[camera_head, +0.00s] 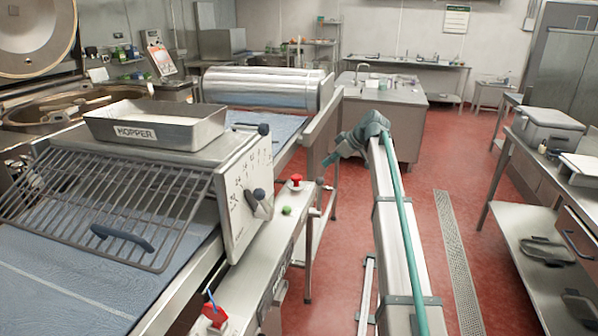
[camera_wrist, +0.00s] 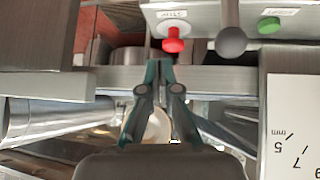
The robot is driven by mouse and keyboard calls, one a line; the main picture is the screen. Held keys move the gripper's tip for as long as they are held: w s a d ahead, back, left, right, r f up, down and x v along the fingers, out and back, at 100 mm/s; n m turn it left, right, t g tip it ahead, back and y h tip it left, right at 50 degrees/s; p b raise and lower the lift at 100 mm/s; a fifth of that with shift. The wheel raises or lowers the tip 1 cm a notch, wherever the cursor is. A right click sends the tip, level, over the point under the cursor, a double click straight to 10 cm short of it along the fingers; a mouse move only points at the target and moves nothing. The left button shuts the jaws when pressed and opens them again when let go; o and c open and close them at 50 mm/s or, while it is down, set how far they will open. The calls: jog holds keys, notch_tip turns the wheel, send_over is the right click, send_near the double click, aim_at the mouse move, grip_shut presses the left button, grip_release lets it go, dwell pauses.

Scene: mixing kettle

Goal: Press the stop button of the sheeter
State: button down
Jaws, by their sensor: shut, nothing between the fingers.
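The sheeter's red mushroom button (camera_head: 296,180) stands on the metal ledge beside the dial panel (camera_head: 243,200). The green button (camera_head: 287,211) is nearer along the same ledge. In the wrist view the red button (camera_wrist: 174,45) is at the top centre, with a small upside-down label (camera_wrist: 172,14) above it. The green button (camera_wrist: 269,25) is to its right. My gripper (camera_wrist: 158,68) is shut and empty, its teal fingertips just below and left of the red button in the picture. I cannot tell whether they touch it.
A grey ball-ended lever (camera_wrist: 231,42) stands between the two buttons in the wrist view. The dial panel (camera_wrist: 291,130) is at lower right there. A wire guard (camera_head: 100,200) and hopper (camera_head: 158,124) sit on the sheeter. Another red control (camera_head: 214,315) is near the front.

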jog(key=a+r+n, duration=0.2)
jog(key=a+r, duration=0.1)
jog(key=r, duration=0.3)
jog(key=shift+s+a+r+g+y, duration=0.2)
jog(key=shift+a+g+y, duration=0.1)
jog(key=shift+a+g, duration=0.1)
jog(key=shift+a+f, duration=0.1)
jog(key=shift+f, duration=0.1)
jog(key=p, duration=0.3)
send_over(293, 176)
jog(key=s+d, duration=0.2)
jog(key=f, duration=0.6)
jog(key=shift+d+f, duration=0.2)
jog(key=f, duration=0.3)
jog(key=shift+w+f+p, duration=0.15)
jog(key=shift+w+p, duration=0.05)
jog(key=shift+p, duration=0.1)
jog(key=shift+w+f, duration=0.1)
jog(key=shift+f, duration=0.55)
